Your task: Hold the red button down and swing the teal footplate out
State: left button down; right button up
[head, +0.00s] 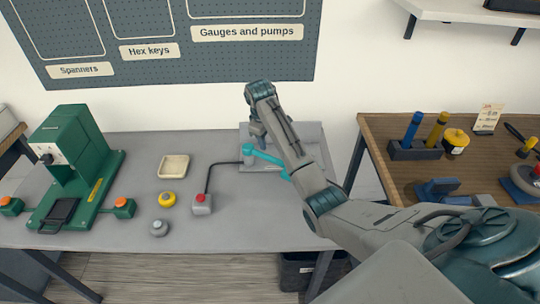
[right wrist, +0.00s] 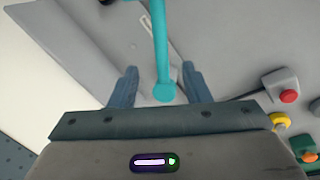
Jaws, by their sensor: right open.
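The red button (head: 201,198) sits on a small grey box on the grey table, with a black cable running to the grey base plate (head: 310,135). It also shows in the right wrist view (right wrist: 289,96). The teal footplate (head: 268,158) looks like a slim bar with a rounded end and lies at the base plate, partly hidden by my right arm. My right gripper (head: 258,140) is above its rounded end. In the right wrist view the open fingers (right wrist: 161,88) are either side of the teal bar (right wrist: 161,50), with gaps visible. My left gripper is not in view.
A green machine (head: 75,160) with orange buttons stands at the left. A cream tray (head: 173,167), a yellow button (head: 167,199) and a grey button (head: 159,228) are on the table. A wooden bench (head: 375,130) with tools is at the right. The table's front middle is clear.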

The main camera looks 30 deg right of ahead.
aim_at(270, 157)
jog(key=f, duration=0.2)
jog(key=d+f+p, duration=0.1)
jog(key=f, duration=0.2)
jog(key=f+p, duration=0.1)
jog(key=f, duration=0.2)
jog(key=shift+w+d+f, duration=0.2)
jog(key=shift+w+f, duration=0.05)
jog(key=shift+w+d+f+p, duration=0.1)
jog(key=shift+f+p, duration=0.2)
jog(key=shift+f, duration=0.4)
grip_shut()
